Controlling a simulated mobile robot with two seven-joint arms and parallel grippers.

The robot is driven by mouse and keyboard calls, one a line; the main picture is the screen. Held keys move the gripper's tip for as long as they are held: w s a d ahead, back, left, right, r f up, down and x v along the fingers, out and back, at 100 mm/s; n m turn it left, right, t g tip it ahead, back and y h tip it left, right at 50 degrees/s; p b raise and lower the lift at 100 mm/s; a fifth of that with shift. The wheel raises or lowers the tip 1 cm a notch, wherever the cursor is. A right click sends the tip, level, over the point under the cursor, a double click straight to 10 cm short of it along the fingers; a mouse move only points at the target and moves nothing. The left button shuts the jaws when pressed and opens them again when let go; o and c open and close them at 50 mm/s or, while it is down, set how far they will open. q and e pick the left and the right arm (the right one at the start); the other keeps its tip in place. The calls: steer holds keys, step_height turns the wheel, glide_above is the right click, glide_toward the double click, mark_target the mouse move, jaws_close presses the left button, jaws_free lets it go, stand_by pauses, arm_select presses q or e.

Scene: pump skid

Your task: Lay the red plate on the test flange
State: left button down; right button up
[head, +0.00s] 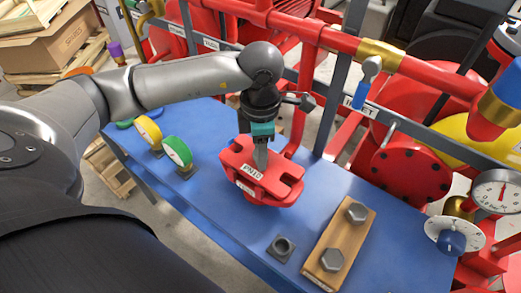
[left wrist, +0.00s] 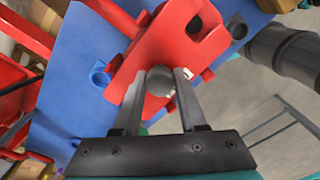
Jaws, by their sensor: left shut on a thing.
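The red plate (head: 285,177) has slots in its edges and a white label, and in the head view it is over the blue bench. My left gripper (head: 261,160) points down and is shut on the plate's grey knob. In the left wrist view the fingers (left wrist: 160,88) close on the round knob (left wrist: 160,80), with the red plate (left wrist: 165,45) beyond them. The red test flange (head: 262,199) shows just under the plate, mostly hidden by it. I cannot tell whether plate and flange touch. My right gripper is not in view.
On the blue bench (head: 215,205), a wooden block (head: 325,258) holds two grey bolts at the front right, beside a small dark square socket (head: 281,247). Red pipes and a grey frame run behind.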

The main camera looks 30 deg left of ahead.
arm_select(q)
steer(key=shift+r, duration=0.1)
steer(key=shift+c, duration=1.9)
jaws_free()
step_height(320, 180, up, 15)
steer(key=p, duration=0.1)
steer(key=shift+r, duration=0.1)
